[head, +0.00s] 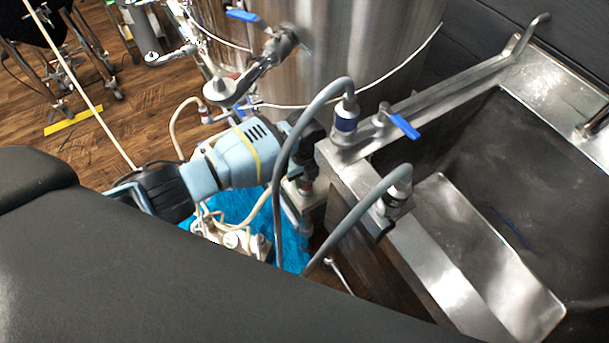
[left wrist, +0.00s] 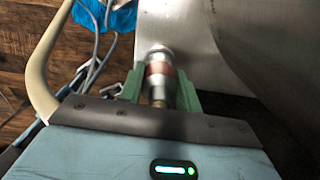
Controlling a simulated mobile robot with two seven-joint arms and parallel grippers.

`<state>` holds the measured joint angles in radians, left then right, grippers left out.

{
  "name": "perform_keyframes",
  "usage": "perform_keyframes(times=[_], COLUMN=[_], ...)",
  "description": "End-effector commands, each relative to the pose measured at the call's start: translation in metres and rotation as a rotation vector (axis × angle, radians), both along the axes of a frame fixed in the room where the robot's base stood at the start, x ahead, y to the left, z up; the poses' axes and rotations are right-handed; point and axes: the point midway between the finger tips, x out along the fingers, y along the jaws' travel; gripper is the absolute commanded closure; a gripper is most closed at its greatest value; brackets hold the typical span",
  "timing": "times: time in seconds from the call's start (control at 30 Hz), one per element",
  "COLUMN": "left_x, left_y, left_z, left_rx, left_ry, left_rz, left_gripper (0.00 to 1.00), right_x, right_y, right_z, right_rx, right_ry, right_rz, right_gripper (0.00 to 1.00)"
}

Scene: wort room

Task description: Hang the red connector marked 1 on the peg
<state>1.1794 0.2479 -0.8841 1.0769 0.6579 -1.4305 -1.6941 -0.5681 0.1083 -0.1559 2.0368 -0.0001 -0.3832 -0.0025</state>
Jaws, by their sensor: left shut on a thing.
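The red-banded connector (left wrist: 158,74) sits between the two green fingers of my left gripper (left wrist: 158,88) in the left wrist view. The fingers are shut on it, and its metal end points away from the camera. In the head view my left gripper (head: 308,160) is beside the sink's near-left corner, and a bit of the connector's red (head: 305,185) shows just below it. The mark 1 cannot be read. I cannot make out a bare peg in either view. My right gripper is not in view.
A blue-banded connector (head: 345,117) and another grey-hosed connector (head: 397,192) are at the steel sink's (head: 415,250) left rim. A steel tank (head: 350,45) is behind. Grey hoses loop close to my gripper. A blue cloth (head: 290,240) lies below.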

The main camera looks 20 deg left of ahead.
Motion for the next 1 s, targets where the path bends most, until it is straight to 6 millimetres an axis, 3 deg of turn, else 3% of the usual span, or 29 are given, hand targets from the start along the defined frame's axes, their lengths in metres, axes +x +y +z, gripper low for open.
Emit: perform_keyframes(times=[0.1,0.13,0.3,0.7,1.0], left_x=[0.0,0.0,0.0,0.0,0.001], left_y=[0.0,0.0,0.0,0.0,0.0], left_z=[-0.002,-0.002,-0.001,-0.002,0.05], left_rx=[-0.001,-0.001,-0.001,0.0,-0.002], left_ry=[-0.001,-0.001,-0.001,0.0,-0.005], left_rz=[0.0,0.0,0.0,0.0,-0.001], left_gripper=[0.93,0.64,0.42,0.41,0.41], right_x=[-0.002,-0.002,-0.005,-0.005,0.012], right_y=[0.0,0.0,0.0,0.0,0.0], right_z=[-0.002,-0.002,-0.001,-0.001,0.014], right_rx=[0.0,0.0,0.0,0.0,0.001], right_ry=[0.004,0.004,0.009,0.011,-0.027], right_rz=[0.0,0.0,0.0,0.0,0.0], right_gripper=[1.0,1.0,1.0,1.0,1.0])
